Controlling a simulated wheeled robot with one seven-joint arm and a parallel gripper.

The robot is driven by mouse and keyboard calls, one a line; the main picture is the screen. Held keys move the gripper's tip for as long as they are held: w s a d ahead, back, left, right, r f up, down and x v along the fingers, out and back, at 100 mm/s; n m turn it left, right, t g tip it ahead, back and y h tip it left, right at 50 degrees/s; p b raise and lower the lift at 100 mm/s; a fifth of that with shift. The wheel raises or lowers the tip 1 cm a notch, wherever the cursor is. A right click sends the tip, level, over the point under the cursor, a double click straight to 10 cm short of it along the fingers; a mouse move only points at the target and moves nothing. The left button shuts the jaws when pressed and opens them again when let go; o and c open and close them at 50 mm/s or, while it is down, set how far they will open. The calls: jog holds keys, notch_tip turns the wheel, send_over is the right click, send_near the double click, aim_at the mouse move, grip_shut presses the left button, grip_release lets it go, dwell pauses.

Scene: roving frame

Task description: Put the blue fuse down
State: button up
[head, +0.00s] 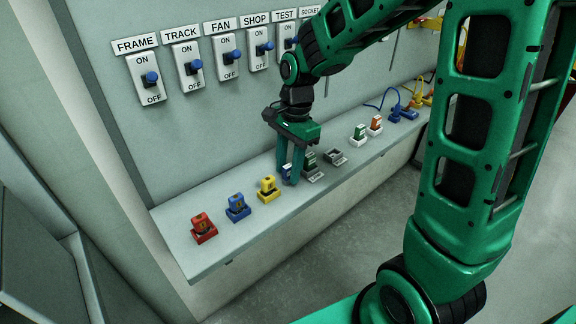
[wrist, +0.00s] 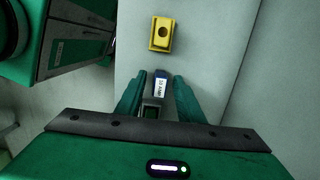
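The blue fuse (head: 287,171), with a white label, is at the grey shelf (head: 262,227), beside a grey holder with a green fuse in it. In the wrist view the blue fuse (wrist: 160,84) shows its 10 AMP label between my fingers. My gripper (head: 291,174) points down around the fuse. In the wrist view my gripper (wrist: 160,78) has its fingers apart, with a gap showing on each side of the fuse. The fuse's underside is hidden, and I cannot tell for sure that it rests on the shelf.
A yellow block (head: 267,188), a blue block (head: 237,207) and a red block (head: 203,228) stand to the left. The green fuse (head: 310,160) and an empty grey holder (head: 334,156) are close on the right. Farther right stand another green fuse (head: 360,132) and an orange fuse (head: 375,124). Switches line the wall.

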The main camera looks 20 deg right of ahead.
notch_tip(320, 180, up, 12)
jog(key=d, duration=0.2)
jog(key=s+d+f+n, duration=0.3)
jog(key=s+d, duration=0.5)
jog(key=s, duration=0.3)
jog(key=s+d+f+n+h, duration=0.1)
jog(key=s+d+f+n, duration=0.2)
jog(key=s+d+n, duration=0.2)
jog(key=s+d, duration=0.3)
jog(key=s, duration=0.4)
jog(key=shift+s, duration=0.3)
